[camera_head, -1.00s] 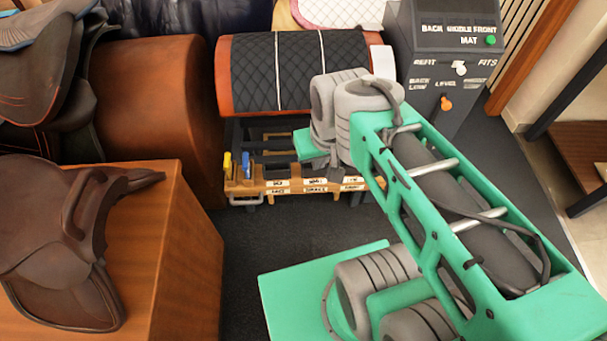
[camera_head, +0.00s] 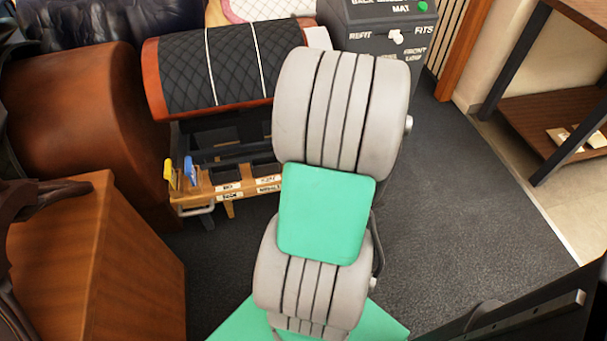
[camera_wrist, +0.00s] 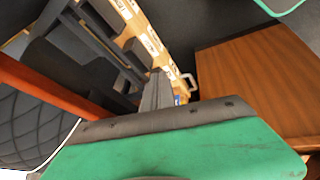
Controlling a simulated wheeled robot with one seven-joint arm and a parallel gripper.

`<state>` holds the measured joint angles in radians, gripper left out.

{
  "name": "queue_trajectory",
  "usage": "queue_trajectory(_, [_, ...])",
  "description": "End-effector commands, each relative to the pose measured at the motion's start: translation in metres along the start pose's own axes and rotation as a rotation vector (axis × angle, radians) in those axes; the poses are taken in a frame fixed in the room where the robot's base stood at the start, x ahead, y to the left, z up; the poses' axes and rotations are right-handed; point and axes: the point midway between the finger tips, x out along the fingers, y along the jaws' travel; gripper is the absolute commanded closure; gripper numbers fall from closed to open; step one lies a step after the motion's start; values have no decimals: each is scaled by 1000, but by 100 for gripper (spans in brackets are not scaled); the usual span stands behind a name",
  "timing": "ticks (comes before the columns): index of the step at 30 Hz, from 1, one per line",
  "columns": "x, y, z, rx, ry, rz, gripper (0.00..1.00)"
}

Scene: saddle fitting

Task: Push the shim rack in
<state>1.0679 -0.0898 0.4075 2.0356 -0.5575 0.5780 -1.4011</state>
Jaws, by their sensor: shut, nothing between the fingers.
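The shim rack (camera_head: 224,190) is a light wooden tray with white labels and dark slots, below the quilted black saddle form (camera_head: 210,70). It sticks out at the front, with a yellow and a blue piece at its left end and a metal handle (camera_head: 196,212) below. My arm hides its right end in the head view. In the wrist view the rack (camera_wrist: 150,40) runs along the top, and its handle (camera_wrist: 189,82) shows near the fingers. My gripper (camera_wrist: 158,82) is shut and empty, its tips close to the rack's front; contact cannot be told. The head view hides my gripper.
A wooden block (camera_head: 120,255) stands at the left front, also in the wrist view (camera_wrist: 250,85). A brown leather form (camera_head: 75,125) is left of the rack. A grey control box (camera_head: 385,35) stands behind right. Carpet (camera_head: 460,200) is free at right.

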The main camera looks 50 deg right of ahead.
Motion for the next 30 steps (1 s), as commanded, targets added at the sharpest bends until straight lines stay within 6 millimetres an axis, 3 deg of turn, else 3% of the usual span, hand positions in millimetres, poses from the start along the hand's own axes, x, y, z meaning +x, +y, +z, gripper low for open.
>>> queue_trajectory(1, [21,6,46,-28,28,35,100])
queue_trajectory(3, [28,14,83,-95,61,88,100])
queue_trajectory(7, [30,20,120,-171,86,157,100])
queue_trajectory(11, [35,22,125,-193,90,172,100])
queue_trajectory(14, [50,24,122,-195,91,169,100])
queue_trajectory(25, [129,36,114,-193,89,167,100])
queue_trajectory(30, [135,64,109,-194,86,170,100])
